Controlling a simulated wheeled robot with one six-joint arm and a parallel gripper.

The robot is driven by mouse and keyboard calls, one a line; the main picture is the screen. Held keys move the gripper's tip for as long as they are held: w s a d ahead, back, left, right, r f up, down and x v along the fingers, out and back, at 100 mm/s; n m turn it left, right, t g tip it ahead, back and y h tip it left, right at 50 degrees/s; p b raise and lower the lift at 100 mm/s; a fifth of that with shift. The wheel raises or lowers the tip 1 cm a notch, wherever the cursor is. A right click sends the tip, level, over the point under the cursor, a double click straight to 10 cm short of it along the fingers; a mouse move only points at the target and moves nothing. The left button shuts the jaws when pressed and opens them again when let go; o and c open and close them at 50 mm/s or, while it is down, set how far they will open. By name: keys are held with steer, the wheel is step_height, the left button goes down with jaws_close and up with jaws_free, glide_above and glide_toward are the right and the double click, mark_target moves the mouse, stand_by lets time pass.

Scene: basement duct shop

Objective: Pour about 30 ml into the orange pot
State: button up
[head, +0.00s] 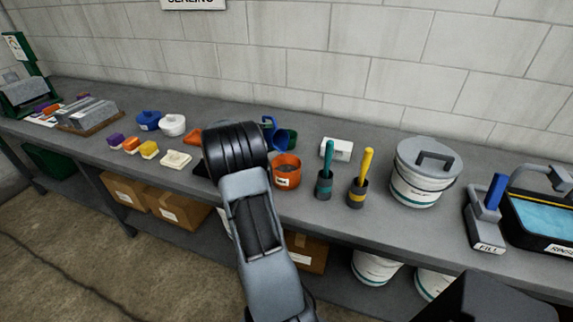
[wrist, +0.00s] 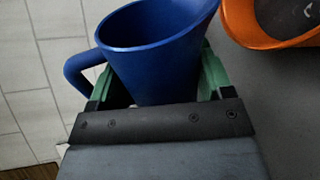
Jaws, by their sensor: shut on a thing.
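The orange pot (head: 287,172) stands on the grey bench right of my arm, with a white label on its front. In the wrist view its orange rim (wrist: 238,22) is cut off at the upper right, and its inside looks grey with pale marks. My gripper (wrist: 157,78) is shut on a blue jug (wrist: 150,65), with green fingers on both sides of it. The jug's handle points left and its mouth leans toward the pot. No liquid shows in the jug or between the two. In the head view the jug (head: 269,130) is partly hidden behind my arm.
Right of the pot stand a teal-handled brush (head: 326,172) and a yellow-handled brush (head: 360,180) in holders, then a lidded white bucket (head: 418,180). Small coloured blocks (head: 131,145) and a white pot (head: 172,125) are at left.

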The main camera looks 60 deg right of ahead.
steer(key=shift+w+r+m+t+b, duration=0.15)
steer(key=shift+r+m+t+b, duration=0.2)
steer(key=shift+b, duration=0.7)
stand_by(0.5)
